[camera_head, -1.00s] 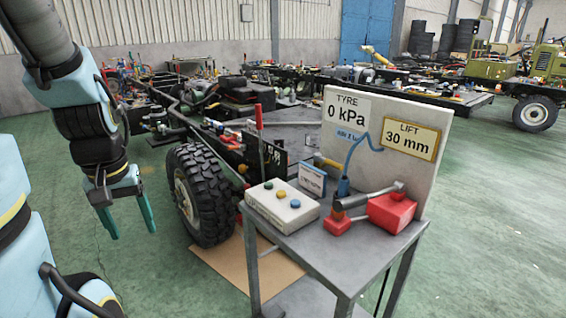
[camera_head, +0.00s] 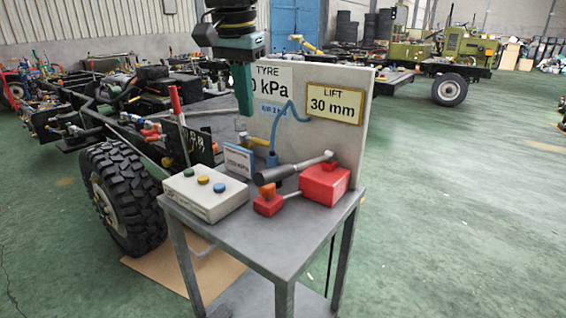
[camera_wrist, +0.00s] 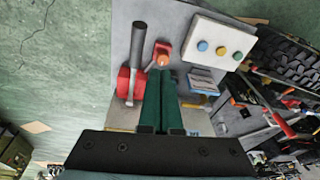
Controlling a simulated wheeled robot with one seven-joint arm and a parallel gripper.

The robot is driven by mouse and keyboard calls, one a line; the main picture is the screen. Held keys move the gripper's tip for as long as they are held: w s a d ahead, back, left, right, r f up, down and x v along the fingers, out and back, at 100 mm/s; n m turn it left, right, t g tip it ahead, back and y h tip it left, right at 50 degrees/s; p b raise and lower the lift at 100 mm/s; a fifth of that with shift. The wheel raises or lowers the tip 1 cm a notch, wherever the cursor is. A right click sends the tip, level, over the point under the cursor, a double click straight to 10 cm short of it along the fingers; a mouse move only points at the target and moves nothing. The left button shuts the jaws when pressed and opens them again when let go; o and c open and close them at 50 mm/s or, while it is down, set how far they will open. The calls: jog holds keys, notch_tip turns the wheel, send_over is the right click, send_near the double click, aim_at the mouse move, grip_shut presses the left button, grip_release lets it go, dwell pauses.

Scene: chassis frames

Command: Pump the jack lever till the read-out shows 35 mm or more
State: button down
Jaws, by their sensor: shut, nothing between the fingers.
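The jack on the table has a red body (camera_head: 325,184) and a lever (camera_head: 292,168) with a thick dark grip at its left end. The lever lies tilted a little above the tabletop. The lift read-out (camera_head: 335,104) on the grey panel shows 30 mm. My gripper (camera_head: 244,112) points down in front of the panel, above and behind the lever, apart from it. Its green fingers are together and empty. In the wrist view the fingers (camera_wrist: 163,75) end beside the lever grip (camera_wrist: 138,42), with the red body (camera_wrist: 127,85) to their left.
A white box with three coloured buttons (camera_head: 204,193) stands at the table's left. A small red block with an orange top (camera_head: 268,200) sits before the lever. A blue hose and small sign (camera_head: 238,160) stand behind. A tyre (camera_head: 122,200) is left of the table (camera_head: 240,236).

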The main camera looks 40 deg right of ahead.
jog(key=s+d+r+m, duration=0.1)
jog(key=s+d+r, duration=0.1)
jog(key=s+d, duration=0.2)
jog(key=shift+s+d+m+b, duration=0.3)
jog(key=shift+d+m, duration=0.1)
jog(key=p, duration=0.1)
send_over(279, 168)
jog(key=f, duration=0.6)
jog(key=s+f, duration=0.1)
jog(key=f, duration=0.2)
jog(key=shift+d+f, duration=0.25)
jog(key=shift+f, duration=0.05)
jog(key=shift+w+a+f+p, duration=0.1)
jog(key=shift+a+f+p, duration=0.1)
jog(key=shift+f, duration=0.45)
jog(key=shift+w+a+f+p, duration=0.15)
jog(key=shift+f, duration=0.5)
jog(key=shift+w+a+f+p, duration=0.1)
jog(key=shift+a+f+p, duration=0.1)
jog(key=shift+f, duration=0.45)
